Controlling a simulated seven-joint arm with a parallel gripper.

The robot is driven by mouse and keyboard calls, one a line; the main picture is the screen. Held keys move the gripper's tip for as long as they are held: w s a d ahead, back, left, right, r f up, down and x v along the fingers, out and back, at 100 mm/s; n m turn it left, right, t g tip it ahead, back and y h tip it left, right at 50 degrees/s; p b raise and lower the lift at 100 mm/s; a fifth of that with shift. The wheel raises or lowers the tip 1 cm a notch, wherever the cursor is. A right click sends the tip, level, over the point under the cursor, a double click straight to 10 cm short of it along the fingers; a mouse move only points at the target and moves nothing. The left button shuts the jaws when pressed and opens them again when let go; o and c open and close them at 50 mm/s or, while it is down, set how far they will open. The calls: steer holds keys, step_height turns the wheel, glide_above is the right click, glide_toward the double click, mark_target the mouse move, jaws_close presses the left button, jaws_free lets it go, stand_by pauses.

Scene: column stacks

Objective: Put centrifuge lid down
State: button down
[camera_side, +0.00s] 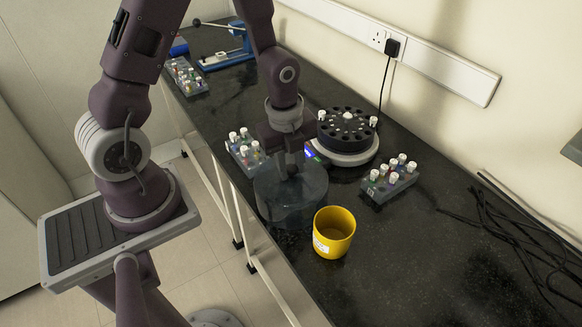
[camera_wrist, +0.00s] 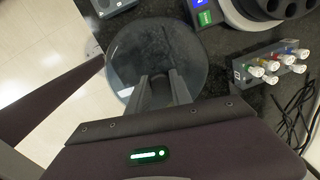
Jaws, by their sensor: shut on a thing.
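The centrifuge lid (camera_side: 308,202) is a clear, round, smoky cover under my gripper (camera_side: 291,172), near the front edge of the bench. My gripper is shut on the knob at its top. In the wrist view the lid (camera_wrist: 135,48) shows as a see-through disc beyond the fingers of my gripper (camera_wrist: 163,80). The knob is mostly hidden by the fingers. I cannot tell whether the lid's bottom rim touches the bench. The centrifuge (camera_side: 346,145) stands open behind and to the right of the lid, with its black rotor and a few vials showing.
A yellow cup (camera_side: 334,232) stands close to the lid at lower right. Vial racks stand to the right (camera_side: 389,181), behind the lid (camera_side: 240,150) and at the far left (camera_side: 187,77). Black cables (camera_side: 520,225) lie at the right. Bare bench lies between cup and cables.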

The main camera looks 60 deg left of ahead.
steer(key=shift+f, duration=0.25)
steer(key=c, duration=1.1)
jaws_free()
steer(key=shift+c, duration=0.2)
steer(key=shift+r, duration=0.1)
step_height(320, 180, up, 12)
steer(key=s, duration=0.1)
steer(key=s+d+r+n+t, duration=0.3)
steer(key=s+r+n, duration=0.9)
steer(key=n, duration=0.7)
steer(key=shift+s+r+n+t, duration=0.15)
steer(key=shift+s+n+t, duration=0.25)
steer(key=shift+s+t, duration=0.45)
